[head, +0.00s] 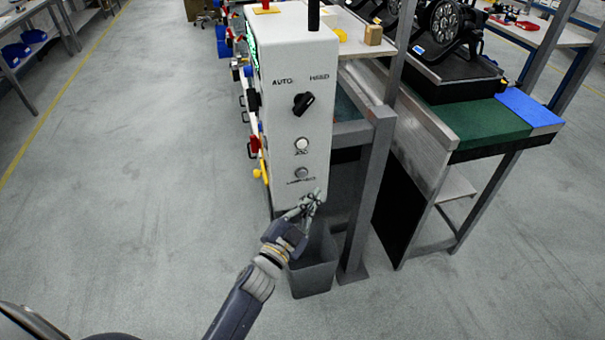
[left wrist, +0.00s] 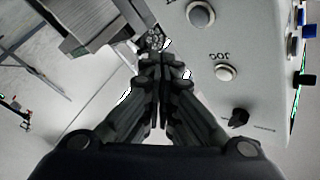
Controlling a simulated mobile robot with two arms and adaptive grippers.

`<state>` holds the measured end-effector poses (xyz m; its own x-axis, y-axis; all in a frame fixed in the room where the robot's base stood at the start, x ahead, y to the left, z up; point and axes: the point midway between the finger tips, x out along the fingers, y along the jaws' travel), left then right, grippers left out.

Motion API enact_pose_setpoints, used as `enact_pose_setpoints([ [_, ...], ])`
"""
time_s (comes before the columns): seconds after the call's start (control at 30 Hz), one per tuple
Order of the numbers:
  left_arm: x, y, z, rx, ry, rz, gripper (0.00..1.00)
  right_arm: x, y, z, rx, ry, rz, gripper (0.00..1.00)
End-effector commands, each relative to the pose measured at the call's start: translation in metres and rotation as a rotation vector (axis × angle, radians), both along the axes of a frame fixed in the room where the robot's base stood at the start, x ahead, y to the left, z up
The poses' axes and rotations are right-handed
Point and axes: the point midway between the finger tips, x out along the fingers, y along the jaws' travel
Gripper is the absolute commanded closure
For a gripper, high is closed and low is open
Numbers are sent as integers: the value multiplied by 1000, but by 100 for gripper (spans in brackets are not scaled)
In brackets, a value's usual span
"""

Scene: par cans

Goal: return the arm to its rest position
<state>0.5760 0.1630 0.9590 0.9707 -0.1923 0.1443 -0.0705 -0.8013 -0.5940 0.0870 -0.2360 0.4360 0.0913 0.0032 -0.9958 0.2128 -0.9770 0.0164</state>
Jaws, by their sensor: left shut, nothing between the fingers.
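My left gripper (head: 311,203) is shut and empty. In the head view it is in front of the lower part of a white control box (head: 318,120), below its two round buttons. In the left wrist view the closed fingers (left wrist: 162,75) point towards the box face, with the buttons and a black knob to their right. I cannot tell whether the fingertips touch the box. The box carries a black rotary knob (head: 303,104), an upper button (head: 301,144) and a lower button (head: 301,173). My right gripper is not in view.
A grey bin (head: 314,270) stands on the floor just below my left gripper. A grey metal post (head: 366,190) and a workbench with a green mat (head: 490,128) stand to the right. Colored items hang along the box's left side.

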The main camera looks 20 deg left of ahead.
Motion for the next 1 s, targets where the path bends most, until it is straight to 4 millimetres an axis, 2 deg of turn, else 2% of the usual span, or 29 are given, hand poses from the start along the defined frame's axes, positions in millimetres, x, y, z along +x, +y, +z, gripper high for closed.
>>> enact_pose_setpoints([
  [0.67,0,0,0,0,0,0,100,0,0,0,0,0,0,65],
  [0.77,0,0,-5,-3,11,1,100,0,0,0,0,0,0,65],
  [0.87,-3,1,-34,-20,75,6,100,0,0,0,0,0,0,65],
  [0.97,-13,3,-89,-52,201,20,100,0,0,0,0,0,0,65],
  [1.0,-20,4,-117,-69,265,28,100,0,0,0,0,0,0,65],
])
